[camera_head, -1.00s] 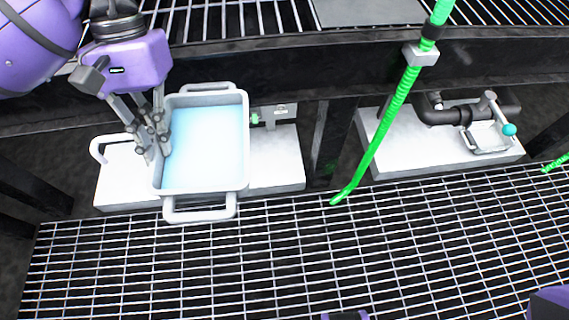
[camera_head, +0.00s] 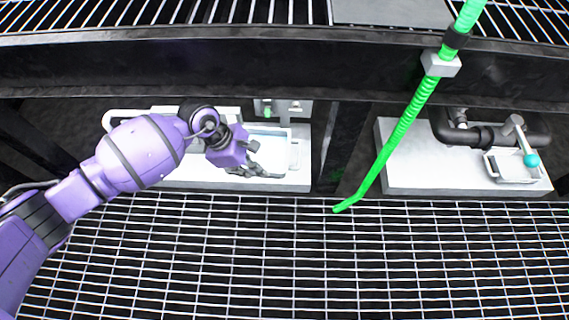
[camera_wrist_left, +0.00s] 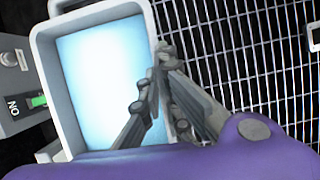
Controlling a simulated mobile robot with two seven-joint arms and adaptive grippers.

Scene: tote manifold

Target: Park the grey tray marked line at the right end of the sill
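The grey tray (camera_head: 283,130), with pale blue inside, is over the right part of the left white sill (camera_head: 215,181). My arm hides its left part, and I cannot tell whether it rests on the sill. My left gripper (camera_head: 262,172) is at its near wall. In the left wrist view the tray (camera_wrist_left: 46,75) fills the left half. My left gripper (camera_wrist_left: 157,72) has one finger inside and one outside the tray's side wall, closed on the rim. No marked line can be made out. My right gripper is out of view.
A grey box with a green switch (camera_wrist_left: 38,101) stands close beside the tray. A green hose (camera_head: 405,120) hangs right of the sill. A second white block (camera_head: 420,180) carries a dark pipe (camera_head: 485,135) and teal-knobbed valve. Open grating (camera_head: 350,260) lies in front.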

